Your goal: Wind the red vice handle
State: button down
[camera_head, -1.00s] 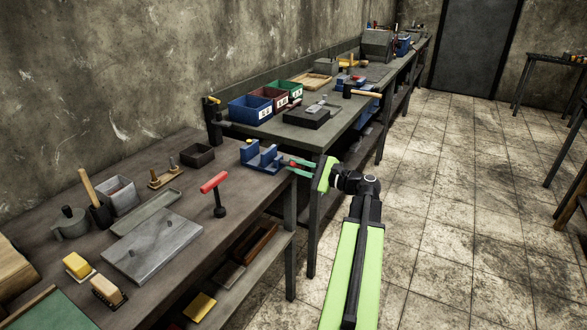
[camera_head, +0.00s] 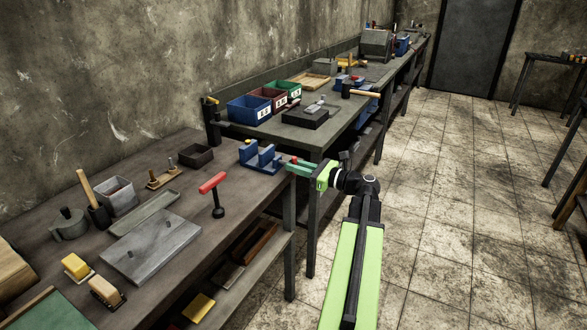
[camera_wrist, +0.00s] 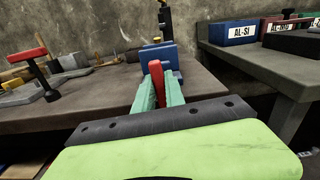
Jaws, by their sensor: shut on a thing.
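The blue vice (camera_head: 262,158) is fixed near the right end of the workbench (camera_head: 235,178). It also shows in the wrist view (camera_wrist: 157,55), straight ahead of my gripper. The red vice handle (camera_wrist: 156,80) stands upright between the two green fingers in the wrist view. My gripper (camera_wrist: 158,92) is shut on this handle. In the head view my gripper (camera_head: 297,164) reaches in from the right at the bench edge. Its fingers hide most of the handle there.
A red-topped black rammer (camera_head: 214,192) stands on the bench left of the vice. A grey plate (camera_head: 152,245) and small tools lie farther left. A second bench with labelled bins (camera_head: 248,109) is behind. Floor to the right is clear.

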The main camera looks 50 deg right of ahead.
jog(key=shift+f+m, duration=0.15)
jog(key=shift+m, duration=0.15)
dwell(0.4)
jog(key=c, duration=1.4)
grip_release()
jog(key=v, duration=1.7)
jog(key=shift+s, duration=0.25)
